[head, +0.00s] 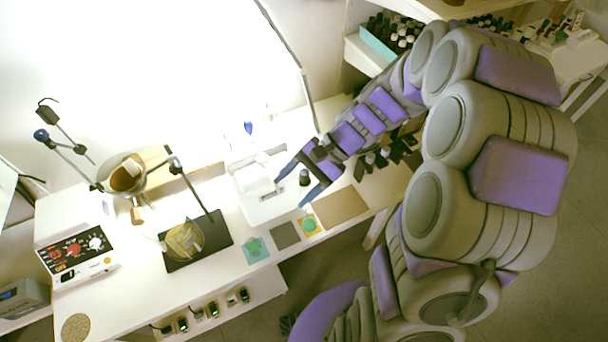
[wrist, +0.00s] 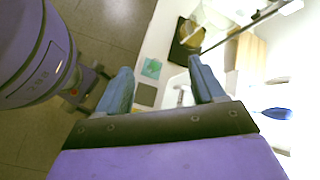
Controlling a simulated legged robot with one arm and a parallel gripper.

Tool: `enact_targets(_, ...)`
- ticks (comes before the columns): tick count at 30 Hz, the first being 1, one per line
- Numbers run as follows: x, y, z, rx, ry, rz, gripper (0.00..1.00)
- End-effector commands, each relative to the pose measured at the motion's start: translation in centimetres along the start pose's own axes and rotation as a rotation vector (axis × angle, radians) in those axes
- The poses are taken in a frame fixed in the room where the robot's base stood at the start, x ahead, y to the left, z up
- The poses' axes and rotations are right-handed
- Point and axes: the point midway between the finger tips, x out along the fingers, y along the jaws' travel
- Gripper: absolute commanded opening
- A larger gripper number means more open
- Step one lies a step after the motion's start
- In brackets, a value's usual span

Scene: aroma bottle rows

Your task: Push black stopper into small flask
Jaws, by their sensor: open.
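My gripper (head: 291,190) is open over the right part of the white scale-like device (head: 250,177), its two blue-grey fingers spread apart. A small dark, round-topped piece (head: 304,177), possibly the black stopper, shows between the fingers; I cannot tell whether it sits in a flask or touches a finger. In the wrist view my gripper (wrist: 160,68) is also open, with a pale shape (wrist: 181,97) between the fingers that is too washed out to name. I cannot clearly make out the small flask in either view.
Several flat coloured squares, including a teal one (head: 255,249), lie along the bench front. A black stand base (head: 221,233) is to the left. A blue drop-shaped piece (head: 248,127) stands behind the device. Dark bottles (head: 384,154) stand beside my arm.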

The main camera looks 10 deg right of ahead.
Motion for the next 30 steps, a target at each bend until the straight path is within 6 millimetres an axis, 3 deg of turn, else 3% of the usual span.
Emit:
enact_targets(6,0.0,-1.1,-6.9,0.209,-0.051,-0.195,0.68)
enact_targets(14,-0.3,0.0,-16.0,0.471,-0.089,-0.422,0.68)
enact_targets(20,-0.1,2.9,-23.2,0.686,-0.103,-0.591,0.68)
enact_targets(24,0.2,6.0,-28.0,0.836,-0.101,-0.699,0.68)
enact_targets(30,0.7,10.2,-32.6,0.989,-0.097,-0.806,0.68)
